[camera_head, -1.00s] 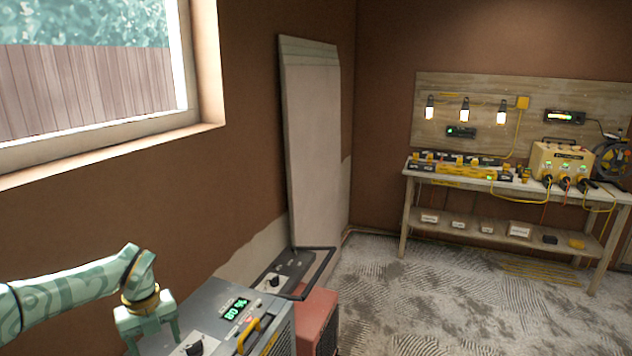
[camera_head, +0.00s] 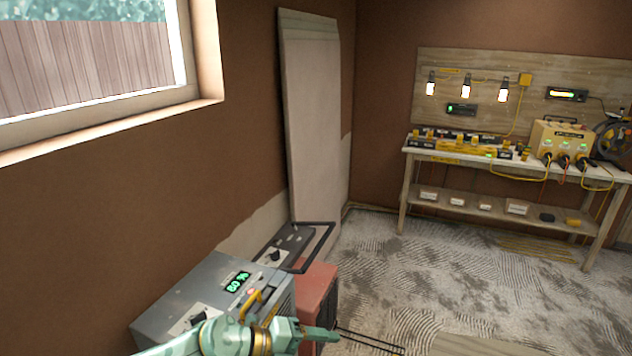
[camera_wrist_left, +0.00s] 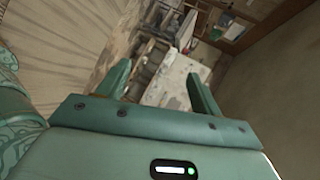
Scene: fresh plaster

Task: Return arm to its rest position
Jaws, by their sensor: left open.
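My left arm is green with pale patterns and comes in at the bottom of the head view. My left gripper (camera_head: 318,334) is low in that view, in front of the grey machine and beside the red unit. In the left wrist view the gripper (camera_wrist_left: 160,82) shows two green fingers spread wide, with nothing between them. My right gripper is in neither view.
A red unit (camera_head: 318,290) and a black-handled panel (camera_head: 285,245) stand behind the grey machine. Pale boards (camera_head: 312,120) lean on the brown wall. A workbench (camera_head: 420,150) with lamps and cables stands at the back right. The dusty floor (camera_head: 400,265) between is mostly clear.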

